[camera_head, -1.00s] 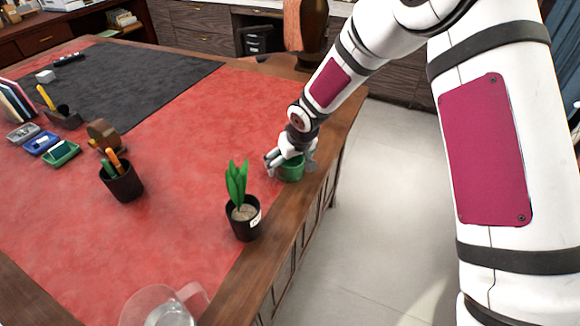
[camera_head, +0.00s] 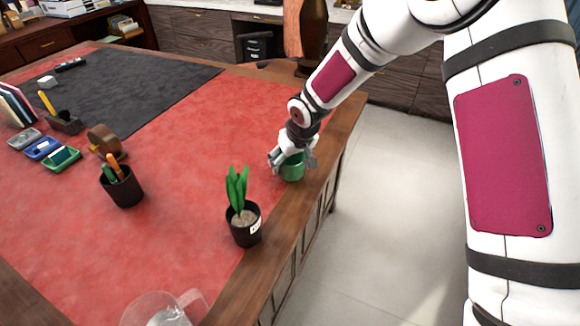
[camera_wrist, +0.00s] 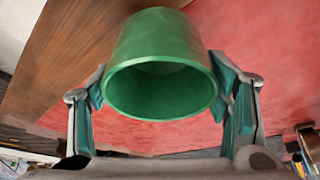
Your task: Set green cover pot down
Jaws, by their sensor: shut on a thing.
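The green cover pot (camera_head: 293,170) is at the right side of the desk, by the line where the red leather meets the wooden edge. In the wrist view the pot (camera_wrist: 160,62) fills the upper middle, with its round opening facing the camera. My gripper (camera_head: 292,160) is shut on the pot, with one finger on each side of it. The fingers also show in the wrist view (camera_wrist: 160,92). Whether the pot's base touches the desk I cannot tell.
A black pot with a green plant (camera_head: 244,222) stands nearby, toward the front. A black pen cup (camera_head: 122,187), a tape dispenser (camera_head: 104,140) and small trays (camera_head: 61,158) are farther left. A clear glass vessel (camera_head: 160,310) is at the front. Red leather (camera_head: 200,150) is bare between.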

